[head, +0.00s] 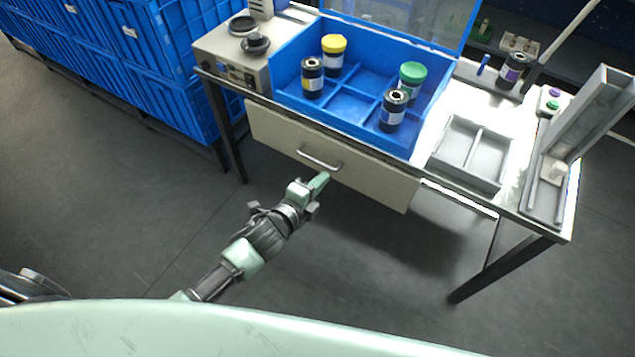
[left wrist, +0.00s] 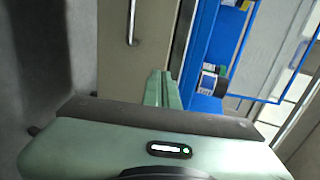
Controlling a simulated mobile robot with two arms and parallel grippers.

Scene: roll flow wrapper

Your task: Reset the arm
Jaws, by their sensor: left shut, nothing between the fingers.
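My left arm comes in from the left in the head view. Its left gripper (head: 323,178) is shut and empty, in front of the table's drawer and just below the drawer handle (head: 320,158). In the left wrist view the left gripper's fingers (left wrist: 162,88) are together with nothing between them. The drawer (head: 375,180) looks closed, and its handle (left wrist: 131,25) shows to the left of the fingers in the wrist view. My right gripper is not in view.
A blue compartment box (head: 345,105) with several rolls stands on the table. A grey divided tray (head: 470,150) and a wrapper device (head: 580,140) are to its right, a machine (head: 235,50) to its left. Blue crates (head: 110,60) are stacked at left. The floor (head: 110,190) is clear.

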